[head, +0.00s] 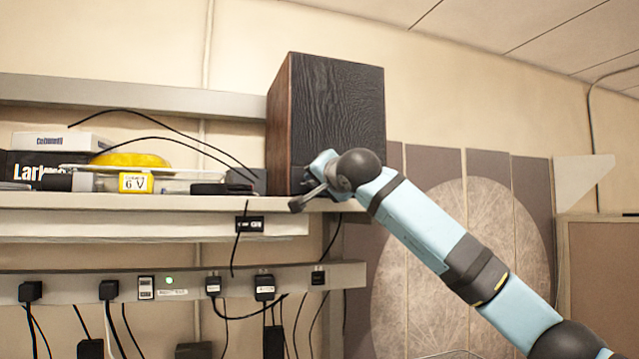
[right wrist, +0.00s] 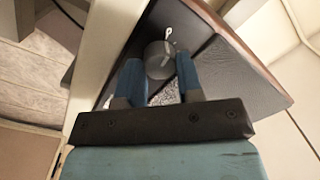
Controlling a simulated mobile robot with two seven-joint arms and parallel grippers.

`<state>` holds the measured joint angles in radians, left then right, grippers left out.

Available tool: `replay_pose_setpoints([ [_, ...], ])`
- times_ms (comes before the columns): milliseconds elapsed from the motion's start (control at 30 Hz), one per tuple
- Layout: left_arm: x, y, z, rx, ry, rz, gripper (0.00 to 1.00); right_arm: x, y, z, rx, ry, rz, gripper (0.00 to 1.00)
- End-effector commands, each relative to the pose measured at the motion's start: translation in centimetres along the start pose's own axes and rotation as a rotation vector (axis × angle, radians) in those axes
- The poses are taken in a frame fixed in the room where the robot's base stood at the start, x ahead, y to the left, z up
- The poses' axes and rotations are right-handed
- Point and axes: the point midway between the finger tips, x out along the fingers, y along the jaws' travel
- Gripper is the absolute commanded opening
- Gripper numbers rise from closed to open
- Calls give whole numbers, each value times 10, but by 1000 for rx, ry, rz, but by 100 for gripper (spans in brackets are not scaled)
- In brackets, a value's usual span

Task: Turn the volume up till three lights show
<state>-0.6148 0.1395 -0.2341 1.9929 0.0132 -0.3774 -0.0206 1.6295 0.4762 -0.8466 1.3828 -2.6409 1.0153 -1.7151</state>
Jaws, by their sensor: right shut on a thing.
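A dark speaker with a black grained front and brown wooden side (head: 350,105) stands on the right end of the shelf. In the right wrist view its front (right wrist: 235,75) fills much of the right side. A round grey knob (right wrist: 158,68) sits low on that front, with a white pointer mark (right wrist: 169,34) just beyond it. My right gripper (right wrist: 159,61) is shut on the knob, one blue finger on each side. In the head view my right arm covers the knob. I see no lit lights on the speaker in either view. My left gripper is not in view.
The shelf (head: 150,202) holds a yellow item (head: 130,160), boxes and black cables left of the speaker. A power strip (head: 190,281) with several plugs and a green light (head: 169,281) runs below. Wall panels stand to the right.

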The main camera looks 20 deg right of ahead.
Motion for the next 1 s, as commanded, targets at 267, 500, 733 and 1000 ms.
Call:
replay_pose_setpoints([
  [267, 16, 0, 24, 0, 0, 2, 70, 0, 3, 4, 191, 13, -12, 10],
  [500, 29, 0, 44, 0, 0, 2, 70, -1, 3, 4, 418, 26, -24, 10],
  [733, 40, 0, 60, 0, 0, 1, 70, 0, 3, 4, 636, 38, -35, 10],
  [1000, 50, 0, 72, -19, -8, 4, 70, -1, 2, 4, 892, 53, -48, 10],
])
